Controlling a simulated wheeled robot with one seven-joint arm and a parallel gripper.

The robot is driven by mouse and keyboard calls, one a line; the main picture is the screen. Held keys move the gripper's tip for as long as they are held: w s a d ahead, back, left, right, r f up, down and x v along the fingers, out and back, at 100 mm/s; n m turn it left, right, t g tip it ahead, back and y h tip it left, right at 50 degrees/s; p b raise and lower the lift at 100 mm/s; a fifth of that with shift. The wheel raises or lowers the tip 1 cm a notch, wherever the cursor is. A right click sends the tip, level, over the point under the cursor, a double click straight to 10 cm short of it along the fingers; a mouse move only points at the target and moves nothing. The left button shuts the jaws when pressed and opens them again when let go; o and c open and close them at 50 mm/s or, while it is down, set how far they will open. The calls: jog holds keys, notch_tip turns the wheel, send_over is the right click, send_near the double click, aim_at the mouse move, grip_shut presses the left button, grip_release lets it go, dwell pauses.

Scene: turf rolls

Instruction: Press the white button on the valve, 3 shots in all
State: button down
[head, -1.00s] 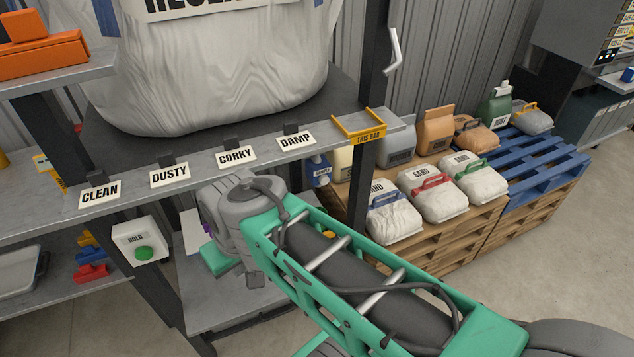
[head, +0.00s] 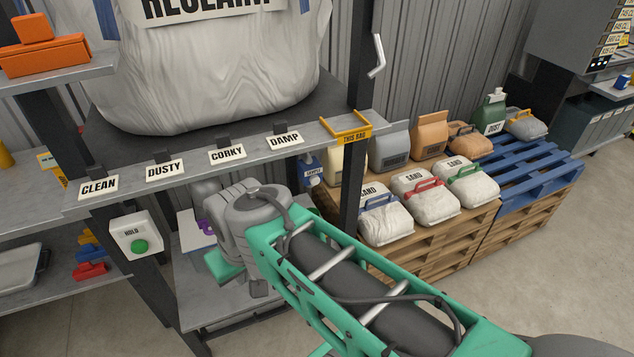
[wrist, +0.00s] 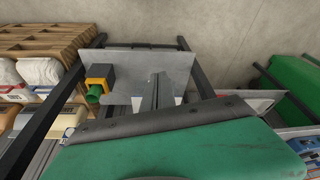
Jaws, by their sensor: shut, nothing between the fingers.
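I make out no white button on a valve in either view. A black-and-yellow block with a green round part (wrist: 98,78) stands at the left end of a grey shelf in the wrist view; I cannot tell whether it is the valve. My gripper (wrist: 160,78) shows in the wrist view as narrow grey fingers, shut and empty, above the grey shelf and right of that block. In the head view my gripper's fingertips are hidden behind my grey wrist and green arm, in front of the rack's lower shelf.
A white HOLD box with a green button (head: 137,237) hangs on the rack's left post. A big white sack (head: 215,75) stands above the label rail (head: 320,137). A dark post (head: 352,190) rises beside my arm. Sand bags (head: 386,220) lie on pallets at right.

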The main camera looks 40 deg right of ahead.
aim_at(315, 180)
jog(key=w+d+f+m+t+y+p, duration=0.1)
jog(key=w+d+f+m+p, duration=0.1)
jog(key=w+d+m, duration=0.3)
jog(key=w+d+f+m+y+p, duration=0.1)
jog(key=w+d+p, duration=0.1)
jog(key=d, duration=0.6)
jog(key=s+d+f+m+t+h+p, duration=0.1)
jog(key=d+m+t, duration=0.4)
jog(key=d, duration=1.2)
notch_tip(315, 180, down, 2)
jog(key=s+m+p, duration=0.1)
jog(key=m, duration=0.2)
jog(key=shift+s+t+p, duration=0.15)
jog(key=shift+t+p, duration=0.15)
jog(key=w+d+b, duration=0.2)
jog(key=w, duration=0.6)
jog(key=shift+w+d, duration=0.2)
jog(key=shift+w+d, duration=0.1)
jog(key=shift+w, duration=0.3)
